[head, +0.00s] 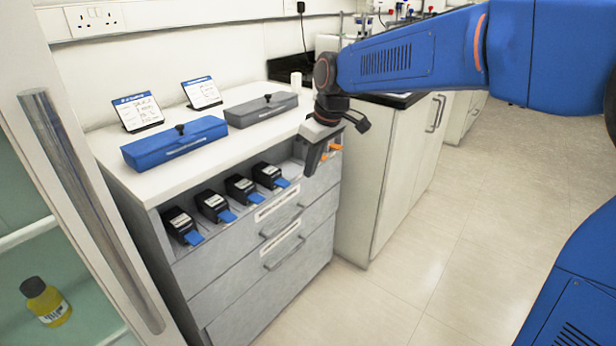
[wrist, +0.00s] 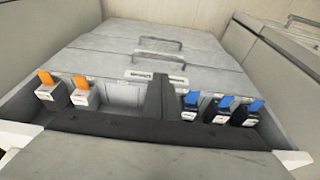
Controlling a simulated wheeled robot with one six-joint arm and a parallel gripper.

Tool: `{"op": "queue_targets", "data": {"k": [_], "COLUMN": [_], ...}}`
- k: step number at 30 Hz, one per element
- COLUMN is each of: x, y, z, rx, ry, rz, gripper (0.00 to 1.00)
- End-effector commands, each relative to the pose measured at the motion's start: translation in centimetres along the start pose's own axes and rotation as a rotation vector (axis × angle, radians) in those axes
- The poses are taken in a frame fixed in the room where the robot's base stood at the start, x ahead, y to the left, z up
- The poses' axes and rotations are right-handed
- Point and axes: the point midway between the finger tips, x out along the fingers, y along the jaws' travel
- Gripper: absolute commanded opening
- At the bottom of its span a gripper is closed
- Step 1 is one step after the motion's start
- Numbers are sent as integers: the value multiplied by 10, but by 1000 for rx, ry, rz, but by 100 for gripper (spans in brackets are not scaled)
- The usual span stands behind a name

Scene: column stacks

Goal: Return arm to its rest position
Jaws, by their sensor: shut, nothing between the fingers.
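My arm reaches in from the right in the head view. My gripper (head: 313,168) is shut and empty, pointing down at the right part of the cabinet's front shelf. It also shows in the wrist view (wrist: 155,108) as a dark shape over the shelf. Several black blocks with blue tabs (head: 213,206) stand in the shelf left of the gripper. White blocks with orange tabs show beside the gripper, partly hidden in the head view; in the wrist view two orange-tabbed blocks (wrist: 80,92) are clear.
A blue case (head: 175,143) and a grey case (head: 260,109) lie on the cabinet top, with two label cards (head: 138,112) behind. A glass door with a metal handle (head: 90,205) stands at the left, a yellow bottle (head: 46,302) behind it. The floor (head: 430,240) at right is clear.

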Motion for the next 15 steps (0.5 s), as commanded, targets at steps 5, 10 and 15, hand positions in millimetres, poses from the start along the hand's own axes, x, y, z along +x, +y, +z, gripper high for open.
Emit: {"op": "queue_targets", "data": {"k": [5,10,15], "x": [-11,-30,-53], "y": [1,8,14], "z": [6,44,104], "rx": [11,83,200], "ry": [1,9,21], "rz": [4,31,74], "gripper": [0,0,0]}}
